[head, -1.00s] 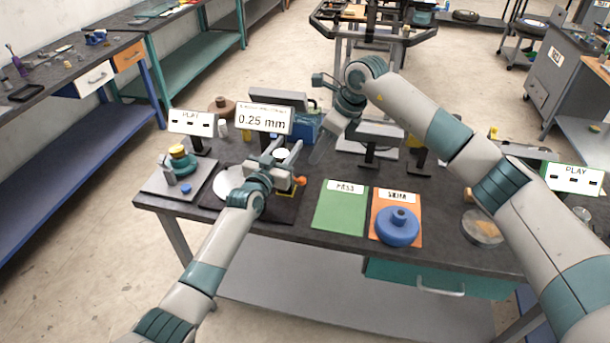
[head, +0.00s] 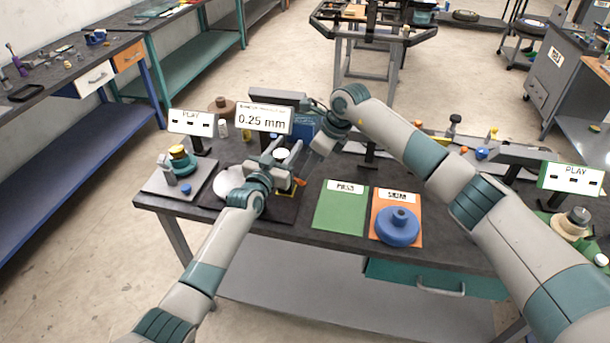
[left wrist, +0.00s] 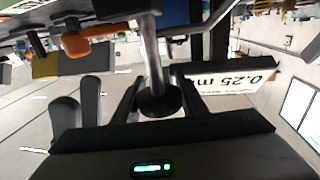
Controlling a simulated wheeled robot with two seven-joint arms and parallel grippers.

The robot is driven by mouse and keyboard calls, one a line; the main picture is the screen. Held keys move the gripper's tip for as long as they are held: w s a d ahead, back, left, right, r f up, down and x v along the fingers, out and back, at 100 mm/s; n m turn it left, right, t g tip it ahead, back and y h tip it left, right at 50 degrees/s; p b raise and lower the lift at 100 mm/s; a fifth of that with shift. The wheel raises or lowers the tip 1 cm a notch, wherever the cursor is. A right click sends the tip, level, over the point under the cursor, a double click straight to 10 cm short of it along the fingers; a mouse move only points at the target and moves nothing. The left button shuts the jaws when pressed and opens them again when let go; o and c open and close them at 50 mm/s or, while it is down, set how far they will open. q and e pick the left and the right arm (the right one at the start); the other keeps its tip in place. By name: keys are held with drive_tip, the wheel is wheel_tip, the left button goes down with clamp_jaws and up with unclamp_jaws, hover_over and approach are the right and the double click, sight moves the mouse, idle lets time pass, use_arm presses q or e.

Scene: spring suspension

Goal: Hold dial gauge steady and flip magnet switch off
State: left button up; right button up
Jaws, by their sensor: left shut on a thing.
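The magnet switch's orange knob (left wrist: 78,45) shows left of the post. In the head view the orange knob (head: 300,182) is partly hidden beside the right gripper. My right gripper (head: 300,168) points down close to it; I cannot tell whether they touch or how far its fingers are apart.
A display (head: 265,118) reading 0.25 mm stands behind the gauge. A green mat (head: 340,212) is empty; an orange mat (head: 379,205) holds a blue round part (head: 398,228). A grey plate (head: 155,182) with small parts lies at left. My right arm crosses the table's right side.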

sight(296, 179)
drive_tip(key=shift+x, duration=2.4)
drive_tip(key=shift+c, duration=0.7)
clamp_jaws()
